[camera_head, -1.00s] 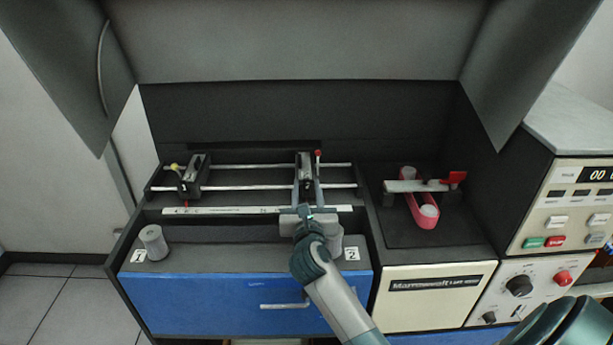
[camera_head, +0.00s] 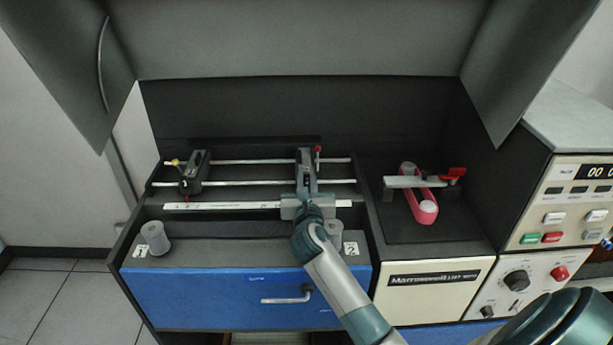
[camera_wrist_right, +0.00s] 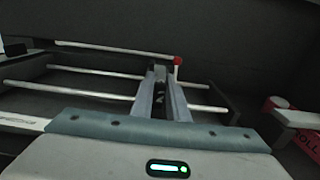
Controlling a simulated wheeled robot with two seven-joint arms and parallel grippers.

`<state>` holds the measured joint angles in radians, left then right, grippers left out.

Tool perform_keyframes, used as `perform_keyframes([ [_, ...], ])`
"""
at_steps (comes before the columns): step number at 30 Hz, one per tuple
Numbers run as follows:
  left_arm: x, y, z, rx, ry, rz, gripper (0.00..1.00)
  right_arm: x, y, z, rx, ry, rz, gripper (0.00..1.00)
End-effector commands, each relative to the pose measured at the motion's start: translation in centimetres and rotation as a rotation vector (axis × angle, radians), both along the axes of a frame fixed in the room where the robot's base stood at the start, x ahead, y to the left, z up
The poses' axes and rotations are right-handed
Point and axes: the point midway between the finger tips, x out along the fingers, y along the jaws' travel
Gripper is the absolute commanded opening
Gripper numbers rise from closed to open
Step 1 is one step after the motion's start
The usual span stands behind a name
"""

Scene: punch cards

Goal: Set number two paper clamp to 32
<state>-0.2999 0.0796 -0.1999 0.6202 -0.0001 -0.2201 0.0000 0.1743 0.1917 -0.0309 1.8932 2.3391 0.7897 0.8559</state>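The number two paper clamp (camera_head: 304,157) is a grey block with a red-tipped lever, on two metal rails at the right half of the left bay. My right gripper (camera_head: 306,179) reaches it from the front, and its two fingers appear shut on the clamp's sides. In the right wrist view the fingers (camera_wrist_right: 161,98) run forward to the clamp (camera_wrist_right: 160,73), with the red knob just right of it. A white ruler strip (camera_head: 225,206) runs in front of the rails; its numbers are too small to read. My left gripper is out of view.
A second clamp (camera_head: 193,172) with a yellow knob sits at the rails' left. Grey cylinders (camera_head: 154,237) stand by labels 1 and 2 above a blue drawer (camera_head: 220,296). A pink pressure arm (camera_head: 424,207) and control panel (camera_head: 565,215) lie right.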

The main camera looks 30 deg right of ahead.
Motion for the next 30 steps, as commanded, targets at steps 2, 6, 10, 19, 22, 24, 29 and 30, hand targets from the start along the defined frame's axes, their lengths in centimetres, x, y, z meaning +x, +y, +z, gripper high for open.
perform_keyframes([
  [2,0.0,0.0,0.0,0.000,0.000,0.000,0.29,0.1,0.2,0.0,0.001,-0.001,0.000,0.00],
  [6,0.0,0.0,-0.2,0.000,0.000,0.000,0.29,1.1,1.7,-0.1,0.003,-0.002,0.000,0.00],
  [10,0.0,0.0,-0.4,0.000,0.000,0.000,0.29,1.9,3.2,0.0,0.002,-0.001,0.001,0.00],
  [19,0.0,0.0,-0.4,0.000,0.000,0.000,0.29,2.1,3.4,0.1,-0.001,-0.001,0.001,0.00],
  [22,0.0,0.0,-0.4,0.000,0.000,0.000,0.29,2.1,3.4,0.1,-0.001,-0.001,0.000,0.33],
  [24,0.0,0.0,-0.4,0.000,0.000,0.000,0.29,2.1,3.4,0.1,-0.001,-0.001,0.000,0.33],
  [29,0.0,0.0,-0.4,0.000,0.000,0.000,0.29,2.1,3.4,0.0,0.000,0.000,0.000,0.33],
  [30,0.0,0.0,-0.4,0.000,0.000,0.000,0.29,2.1,3.4,0.0,0.000,0.000,0.000,0.33],
])
